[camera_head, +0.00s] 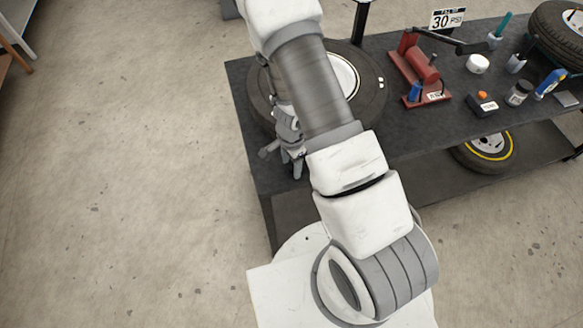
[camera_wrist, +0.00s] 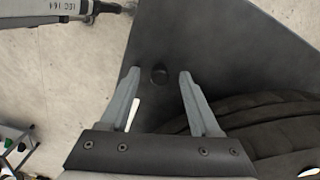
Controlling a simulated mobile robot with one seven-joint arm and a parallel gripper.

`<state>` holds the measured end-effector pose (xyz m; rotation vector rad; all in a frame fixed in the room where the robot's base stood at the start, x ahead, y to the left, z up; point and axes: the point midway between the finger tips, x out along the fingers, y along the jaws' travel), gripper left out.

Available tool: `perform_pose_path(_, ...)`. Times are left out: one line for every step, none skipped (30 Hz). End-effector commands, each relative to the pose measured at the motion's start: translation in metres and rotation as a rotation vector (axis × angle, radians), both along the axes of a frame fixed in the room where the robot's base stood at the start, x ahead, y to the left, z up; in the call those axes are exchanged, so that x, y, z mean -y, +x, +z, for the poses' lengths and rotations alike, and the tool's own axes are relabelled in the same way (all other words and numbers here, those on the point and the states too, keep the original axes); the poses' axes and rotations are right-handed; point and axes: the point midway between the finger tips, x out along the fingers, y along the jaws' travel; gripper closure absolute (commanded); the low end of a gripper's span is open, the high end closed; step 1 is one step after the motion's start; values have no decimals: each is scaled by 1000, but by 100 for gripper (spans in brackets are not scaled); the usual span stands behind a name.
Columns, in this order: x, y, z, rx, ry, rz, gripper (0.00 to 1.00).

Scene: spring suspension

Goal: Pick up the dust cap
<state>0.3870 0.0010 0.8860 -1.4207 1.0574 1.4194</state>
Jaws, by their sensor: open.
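The dust cap appears to be the small dark round piece (camera_wrist: 159,75) on the dark bench top in the wrist view, near the bench edge. In that view it shows between the two fingertips of my gripper (camera_wrist: 159,73), with a gap on each side. The fingers are open and hold nothing. How far the fingertips are above the cap I cannot tell. In the head view my gripper (camera_head: 283,162) is low over the front left part of the bench (camera_head: 240,85), partly behind my arm. The cap cannot be made out there.
A wheel with its tyre (camera_head: 372,92) lies on the bench close by; the tyre (camera_wrist: 265,110) also fills the lower right of the wrist view. A red tool (camera_head: 420,68), a white cup-like piece (camera_head: 477,64) and small items stand farther right.

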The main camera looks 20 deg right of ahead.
Motion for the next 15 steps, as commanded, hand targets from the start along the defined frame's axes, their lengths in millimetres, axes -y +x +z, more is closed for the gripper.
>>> perform_pose_path(0, 0, 0, 0, 0, 0, 37)
perform_pose_path(0, 0, 0, 0, 0, 0, 42)
perform_pose_path(0, 0, 0, 0, 0, 0, 49)
perform_pose_path(0, 0, 0, 0, 0, 0, 55)
perform_pose_path(0, 0, 0, 0, 0, 0, 60)
perform_pose_path(0, 0, 0, 0, 0, 0, 67)
perform_pose_path(0, 0, 0, 0, 0, 0, 73)
perform_pose_path(0, 0, 0, 0, 0, 0, 78)
perform_pose_path(0, 0, 0, 0, 0, 0, 85)
perform_pose_path(0, 0, 0, 0, 0, 0, 91)
perform_pose_path(0, 0, 0, 0, 0, 0, 96)
perform_pose_path(0, 0, 0, 0, 0, 0, 100)
perform_pose_path(0, 0, 0, 0, 0, 0, 100)
perform_pose_path(0, 0, 0, 0, 0, 0, 100)
perform_pose_path(0, 0, 0, 0, 0, 0, 100)
